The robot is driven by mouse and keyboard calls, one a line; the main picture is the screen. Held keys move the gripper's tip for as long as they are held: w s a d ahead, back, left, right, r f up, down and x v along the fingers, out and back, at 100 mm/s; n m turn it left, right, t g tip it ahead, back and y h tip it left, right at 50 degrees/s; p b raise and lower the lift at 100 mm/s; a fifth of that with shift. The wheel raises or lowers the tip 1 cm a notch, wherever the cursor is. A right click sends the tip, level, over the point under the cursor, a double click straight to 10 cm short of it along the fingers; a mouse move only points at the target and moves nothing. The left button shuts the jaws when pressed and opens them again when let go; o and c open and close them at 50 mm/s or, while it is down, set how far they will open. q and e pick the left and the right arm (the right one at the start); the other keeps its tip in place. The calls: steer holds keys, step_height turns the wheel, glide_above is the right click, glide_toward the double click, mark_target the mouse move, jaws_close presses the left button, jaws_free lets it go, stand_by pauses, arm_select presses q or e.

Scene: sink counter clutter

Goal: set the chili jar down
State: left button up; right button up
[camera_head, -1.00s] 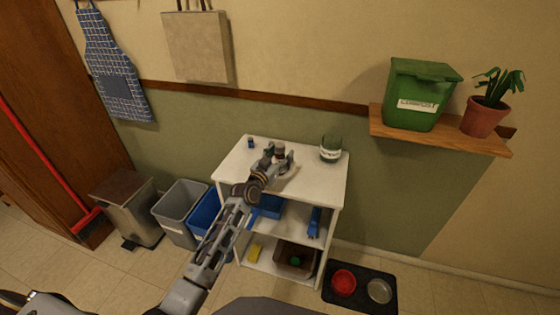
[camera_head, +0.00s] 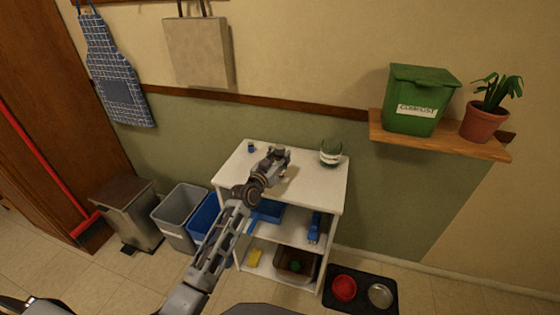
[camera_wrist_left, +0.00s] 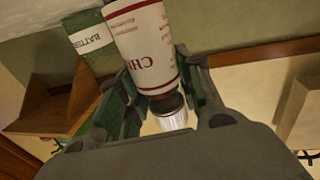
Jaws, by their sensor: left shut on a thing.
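My left gripper (camera_head: 277,157) is over the white top of the small shelf unit (camera_head: 313,187). In the left wrist view the gripper (camera_wrist_left: 150,82) is shut on the chili jar (camera_wrist_left: 145,45), which has a white label with red lettering and a pale ribbed cap. The jar appears cap-down in that picture, with its cap toward the palm. In the head view the gripper mostly hides the jar, so I cannot tell if its base touches the top. My right gripper is not in view.
A green-tinted labelled container (camera_head: 331,153) stands to the right on the unit top, and a small blue item (camera_head: 250,146) at its back left. Bare white top lies between and in front.

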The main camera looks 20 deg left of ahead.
mark_target(280, 146)
arm_select(q)
step_height(280, 146, up, 7)
steer(key=shift+r+p, duration=0.2)
steer(key=shift+p, duration=0.35)
steer(key=shift+r, duration=0.65)
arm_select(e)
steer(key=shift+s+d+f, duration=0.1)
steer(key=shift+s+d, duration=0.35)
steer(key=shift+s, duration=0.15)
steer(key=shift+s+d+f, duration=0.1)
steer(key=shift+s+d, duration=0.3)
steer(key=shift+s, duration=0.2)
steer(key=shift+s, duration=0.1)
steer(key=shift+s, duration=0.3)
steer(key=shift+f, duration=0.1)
arm_select(q)
steer(key=shift+f, duration=0.1)
